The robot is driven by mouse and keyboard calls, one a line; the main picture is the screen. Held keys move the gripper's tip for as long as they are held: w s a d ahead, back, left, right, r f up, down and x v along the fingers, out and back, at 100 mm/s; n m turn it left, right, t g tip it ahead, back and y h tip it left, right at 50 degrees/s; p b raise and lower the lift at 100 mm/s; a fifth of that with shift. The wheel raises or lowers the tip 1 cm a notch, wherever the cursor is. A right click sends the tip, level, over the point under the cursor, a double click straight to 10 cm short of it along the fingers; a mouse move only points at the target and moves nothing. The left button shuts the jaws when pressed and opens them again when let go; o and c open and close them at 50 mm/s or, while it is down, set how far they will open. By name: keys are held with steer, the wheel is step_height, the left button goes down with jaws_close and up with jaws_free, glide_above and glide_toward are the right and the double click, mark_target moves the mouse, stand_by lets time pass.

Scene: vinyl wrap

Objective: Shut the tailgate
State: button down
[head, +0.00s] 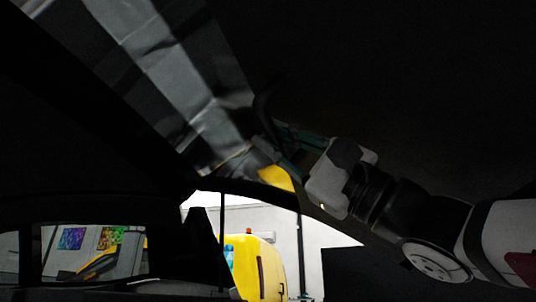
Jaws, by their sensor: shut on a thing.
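The tailgate (340,70) appears to be the large, very dark panel overhead in the head view; its outline is mostly lost in shadow. My gripper (272,132) reaches in from the right, with teal fingers pointing up and left. Its fingers are closed at a dark curved piece (262,106) that looks like part of the tailgate's edge. The exact contact is hard to see in the dark.
A grey crinkled surface (165,60) spans the upper left. A dark car body with side windows (95,250) fills the lower left. Beyond the opening stand a yellow machine or cabinet (255,268) and a pale wall (275,217).

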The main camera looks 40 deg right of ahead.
steer(key=shift+w+a+f, duration=0.2)
steer(key=shift+w+f, duration=0.1)
steer(key=c, duration=1.8)
jaws_free()
steer(key=shift+c, duration=0.2)
steer(key=shift+s, duration=0.1)
